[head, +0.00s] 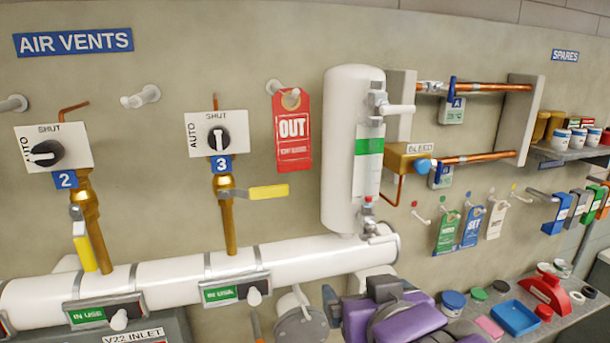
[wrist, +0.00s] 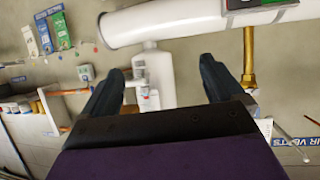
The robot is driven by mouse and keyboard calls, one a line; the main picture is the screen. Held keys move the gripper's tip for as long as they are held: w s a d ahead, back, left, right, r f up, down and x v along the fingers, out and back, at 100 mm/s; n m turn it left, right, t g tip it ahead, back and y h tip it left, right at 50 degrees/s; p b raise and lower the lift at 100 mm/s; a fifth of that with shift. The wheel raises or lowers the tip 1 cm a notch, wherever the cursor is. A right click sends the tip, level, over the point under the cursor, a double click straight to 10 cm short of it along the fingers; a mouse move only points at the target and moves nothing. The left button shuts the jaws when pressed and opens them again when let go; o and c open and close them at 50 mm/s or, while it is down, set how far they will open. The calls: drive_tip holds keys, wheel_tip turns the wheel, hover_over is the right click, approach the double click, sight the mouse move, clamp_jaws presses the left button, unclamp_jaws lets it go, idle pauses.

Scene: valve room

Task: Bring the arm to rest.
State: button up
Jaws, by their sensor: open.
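My arm shows as purple and dark grey parts at the bottom middle of the head view, in front of the lower wall and the shelf edge. In the wrist view my gripper (wrist: 160,66) is open, its two dark fingers spread apart. Nothing is between the fingers but a view of the white cylinder (wrist: 158,75) and wall beyond. The wrist picture is turned over, with the white main pipe (wrist: 190,20) at its top. The arm hides part of what lies behind it in the head view.
The horizontal white pipe (head: 190,271), upright cylinder (head: 341,205) and valve 3's yellow lever (head: 254,192) stand out from the wall. A red OUT tag (head: 292,140) hangs near them. At right, a bench holds a blue tray (head: 514,318), a red object (head: 546,291) and several lids.

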drive_tip(key=s+d+f+g+h+b, duration=0.1)
drive_tip(key=s+d+f+g+b, duration=0.15)
drive_tip(key=f, duration=0.55)
drive_tip(key=s+d+f+m+g+b, duration=0.1)
drive_tip(key=s+f+g, duration=0.2)
drive_tip(key=f, duration=0.4)
drive_tip(key=s+d+f+g+h+b, duration=0.1)
drive_tip(key=s+d+f+g+b, duration=0.15)
drive_tip(key=f, duration=0.55)
drive_tip(key=s+f+g+b, duration=0.3)
drive_tip(key=s+f+g, duration=0.4)
drive_tip(key=s+f, duration=0.3)
drive_tip(key=shift+s+a+m+y+b, duration=0.3)
drive_tip(key=shift+s+a, duration=0.1)
drive_tip(key=shift+s, duration=0.4)
